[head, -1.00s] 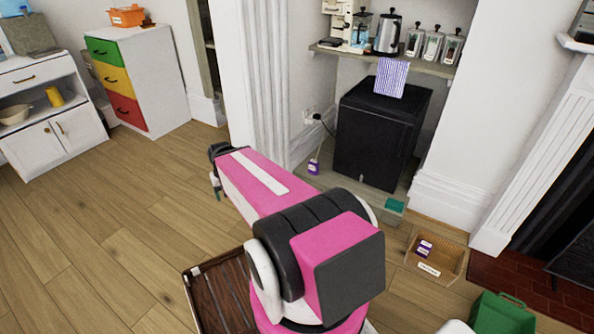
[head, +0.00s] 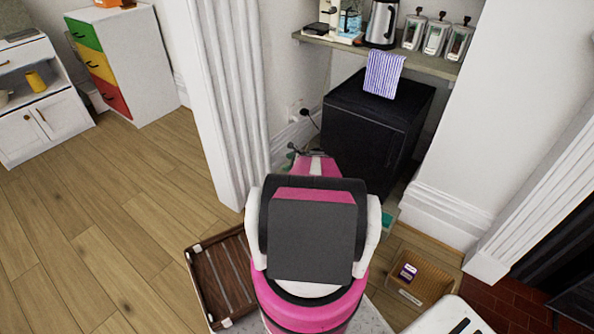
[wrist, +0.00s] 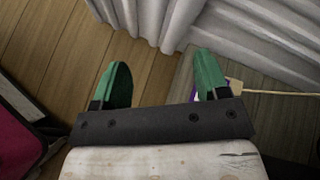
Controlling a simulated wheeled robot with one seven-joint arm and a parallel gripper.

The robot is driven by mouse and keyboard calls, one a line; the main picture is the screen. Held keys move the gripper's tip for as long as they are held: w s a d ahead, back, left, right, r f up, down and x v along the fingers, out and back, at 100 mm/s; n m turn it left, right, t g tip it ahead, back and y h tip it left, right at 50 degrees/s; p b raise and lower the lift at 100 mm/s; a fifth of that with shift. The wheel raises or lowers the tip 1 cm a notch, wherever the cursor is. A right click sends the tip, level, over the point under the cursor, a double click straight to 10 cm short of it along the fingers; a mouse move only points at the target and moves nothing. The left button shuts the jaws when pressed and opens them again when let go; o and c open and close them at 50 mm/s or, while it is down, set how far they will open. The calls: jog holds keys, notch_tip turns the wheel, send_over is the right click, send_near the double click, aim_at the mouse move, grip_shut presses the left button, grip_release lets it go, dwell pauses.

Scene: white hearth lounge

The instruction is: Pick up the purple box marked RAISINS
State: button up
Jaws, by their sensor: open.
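My gripper (wrist: 161,63) is open and empty in the wrist view, its two green fingers apart above the wooden floor. A small purple-and-white thing (wrist: 196,94) shows at the right finger, which hides most of it; I cannot tell whether they touch. In the head view my gripper (head: 306,152) is at the alcove, left of the black fridge, partly hidden by my arm. The purple box seen there earlier is now hidden. Another purple box with a white label (head: 408,272) lies in a wicker basket (head: 432,284). I cannot read the label on either.
The black fridge (head: 365,130) stands under a shelf (head: 430,62) with a kettle and canisters. A white fluted pillar (head: 228,100) is close on the left of my gripper. A brown slatted crate (head: 205,268) stands on the floor. The left floor is clear.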

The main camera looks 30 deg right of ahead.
jog(key=s+d+f+m+t+h, duration=0.1)
jog(key=d+f+m+t, duration=0.1)
jog(key=d+f+m, duration=0.35)
jog(key=s+d+f+m+t+h, duration=0.1)
jog(key=d+f+m, duration=0.1)
jog(key=d, duration=0.6)
jog(key=x, duration=1)
jog(key=shift+w+a, duration=0.1)
jog(key=shift+w, duration=0.25)
jog(key=c, duration=1)
